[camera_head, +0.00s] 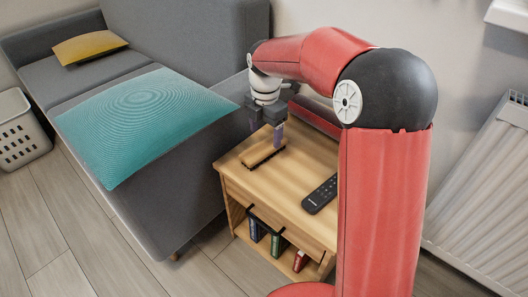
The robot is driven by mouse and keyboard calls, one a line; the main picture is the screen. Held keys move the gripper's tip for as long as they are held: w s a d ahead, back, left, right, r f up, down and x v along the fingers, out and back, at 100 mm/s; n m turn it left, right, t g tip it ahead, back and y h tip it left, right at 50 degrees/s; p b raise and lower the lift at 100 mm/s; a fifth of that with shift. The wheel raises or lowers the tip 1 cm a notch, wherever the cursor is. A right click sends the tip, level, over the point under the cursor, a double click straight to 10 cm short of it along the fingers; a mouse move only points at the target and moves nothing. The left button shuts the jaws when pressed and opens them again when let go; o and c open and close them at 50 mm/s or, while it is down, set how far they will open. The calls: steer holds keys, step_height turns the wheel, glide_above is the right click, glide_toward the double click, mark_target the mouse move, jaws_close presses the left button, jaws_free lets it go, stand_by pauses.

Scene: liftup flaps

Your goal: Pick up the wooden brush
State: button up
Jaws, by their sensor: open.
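The wooden brush (261,152) lies on top of a small wooden side table (285,191), near its far left part. It looks like a long light-brown block, close in colour to the table top. My gripper (267,138) points down at the brush from above, with its fingers apart. One finger shows at the brush's right end. The other finger is small and partly lost against the dark sofa, so I cannot tell whether the fingers touch the brush. My red arm covers the right part of the table.
A black remote (320,195) lies on the table, right of the brush. Several books (275,243) stand on the shelf below. A grey sofa (190,195) with a teal cushion (140,115) and a yellow cushion (89,47) is at left. A radiator (485,195) is at right.

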mark_target(264, 146)
steer(key=f, duration=0.3)
steer(key=f+b, duration=0.1)
steer(key=f, duration=0.1)
steer(key=shift+s+a+f, duration=0.2)
steer(key=shift+s, duration=0.1)
steer(key=shift+c, duration=0.2)
steer(key=c, duration=1.1)
steer(key=shift+r, duration=0.15)
step_height(264, 146, up, 20)
steer(key=p, duration=0.4)
